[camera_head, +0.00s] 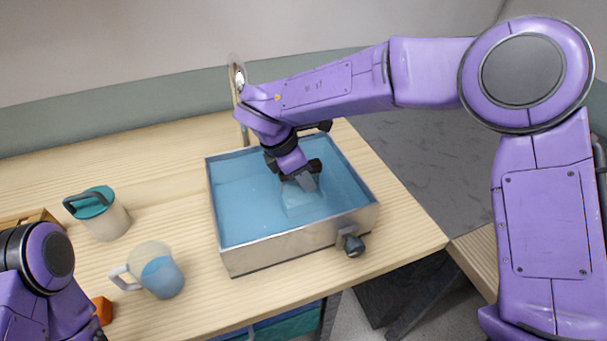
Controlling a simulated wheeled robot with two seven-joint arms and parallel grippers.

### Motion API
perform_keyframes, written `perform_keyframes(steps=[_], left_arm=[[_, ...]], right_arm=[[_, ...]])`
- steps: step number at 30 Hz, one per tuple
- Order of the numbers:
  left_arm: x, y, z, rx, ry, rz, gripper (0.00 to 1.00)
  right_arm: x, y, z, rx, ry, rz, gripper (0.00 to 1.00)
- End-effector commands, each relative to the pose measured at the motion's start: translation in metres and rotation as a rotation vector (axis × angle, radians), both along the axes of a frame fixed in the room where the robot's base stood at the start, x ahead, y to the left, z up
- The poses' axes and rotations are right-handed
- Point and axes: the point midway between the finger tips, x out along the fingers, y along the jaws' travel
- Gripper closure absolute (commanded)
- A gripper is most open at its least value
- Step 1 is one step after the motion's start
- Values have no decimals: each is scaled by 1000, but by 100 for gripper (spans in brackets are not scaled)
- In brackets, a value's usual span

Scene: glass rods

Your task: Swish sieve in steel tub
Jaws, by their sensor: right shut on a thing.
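The steel tub (285,247) stands on the wooden table and holds blue water. My right gripper (300,182) reaches down into the tub from above and is shut on a pale, see-through thing (303,203), apparently the sieve, which sits in or at the water right of the tub's middle. Its outline is blurred by the water and partly hidden by the gripper. My left arm shows only at the lower left edge; its gripper is out of the picture.
A beige canister with a teal lid (108,222) and a clear jug with blue liquid (163,279) stand left of the tub. A dark tap or knob (352,246) sticks out of the tub's front. An orange block (102,311) lies near my left arm. The table's right end is bare.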

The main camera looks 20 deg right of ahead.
Motion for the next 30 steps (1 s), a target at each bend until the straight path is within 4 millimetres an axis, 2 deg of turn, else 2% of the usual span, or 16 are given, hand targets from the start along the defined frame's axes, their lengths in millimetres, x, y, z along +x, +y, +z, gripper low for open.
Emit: perform_keyframes(steps=[1,6,18,30], left_arm=[[0,0,-14,0,0,0,60],[0,0,-23,1,-1,0,60],[0,0,-22,0,0,0,60],[0,0,-27,1,-1,0,60]], right_arm=[[0,0,-14,1,0,0,100],[0,0,-23,1,-1,0,100],[0,2,-22,0,-1,0,100],[-1,34,-23,-1,-1,1,100]])
